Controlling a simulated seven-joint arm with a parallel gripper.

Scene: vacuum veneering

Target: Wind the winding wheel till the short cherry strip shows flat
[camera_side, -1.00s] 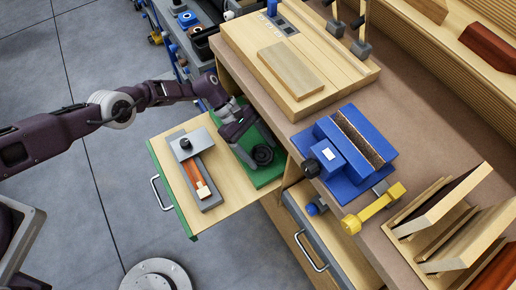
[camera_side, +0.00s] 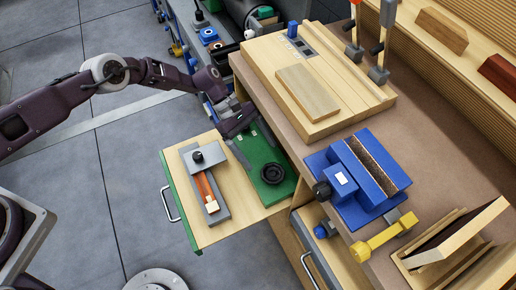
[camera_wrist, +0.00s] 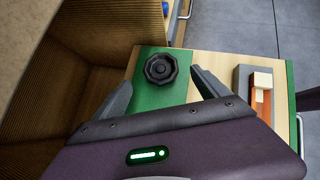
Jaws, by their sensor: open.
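The black winding wheel (camera_side: 272,173) sits on a green plate (camera_side: 262,152) in the open drawer. It also shows in the wrist view (camera_wrist: 161,68), ahead of my fingers and in line with the gap between them. My gripper (camera_side: 255,148) is open and empty, apart from the wheel on its upper-left side in the side view. A reddish strip (camera_side: 203,187), perhaps the cherry strip, lies in a grey holder beside the plate. A black knob stands at one end and a pale block at the other. I cannot tell whether the strip is fully flat.
The drawer (camera_side: 236,221) has a green front with a metal handle. A blue press (camera_side: 352,205) and a yellow tool (camera_side: 384,235) stand on the bench to the right. A lower grey drawer (camera_side: 318,256) is also partly open. Bare floor lies to the left.

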